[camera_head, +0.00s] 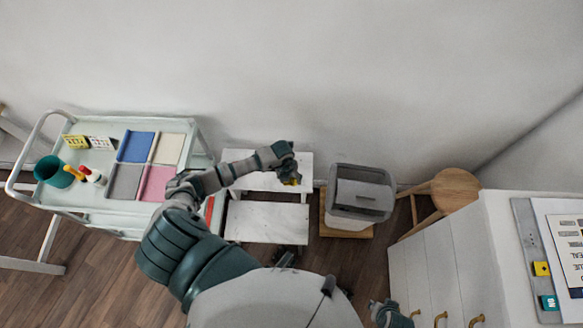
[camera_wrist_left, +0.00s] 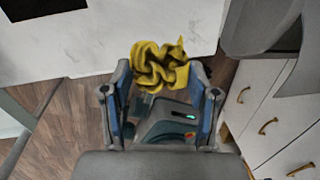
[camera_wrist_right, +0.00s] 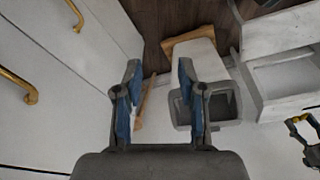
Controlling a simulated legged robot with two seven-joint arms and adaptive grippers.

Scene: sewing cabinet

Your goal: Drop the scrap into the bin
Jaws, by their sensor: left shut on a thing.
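The crumpled yellow scrap (camera_wrist_left: 160,65) is pinched between the fingertips of my left gripper (camera_wrist_left: 158,78). In the head view the scrap (camera_head: 293,181) hangs just below my left gripper (camera_head: 290,171), above the white step stool. The bin (camera_head: 358,193) is grey and white with a dark rim and stands to the right of my left gripper, apart from it. Part of the bin also shows at the top right of the left wrist view (camera_wrist_left: 258,25). My right gripper (camera_wrist_right: 157,75) is open and empty, with the bin (camera_wrist_right: 212,108) beyond it to the right.
The white step stool (camera_head: 267,221) stands left of the bin. A round wooden stool (camera_head: 455,188) and white cabinet (camera_head: 435,270) are to its right. A cart (camera_head: 55,200) with fabric swatches stands at left. The wall is close behind.

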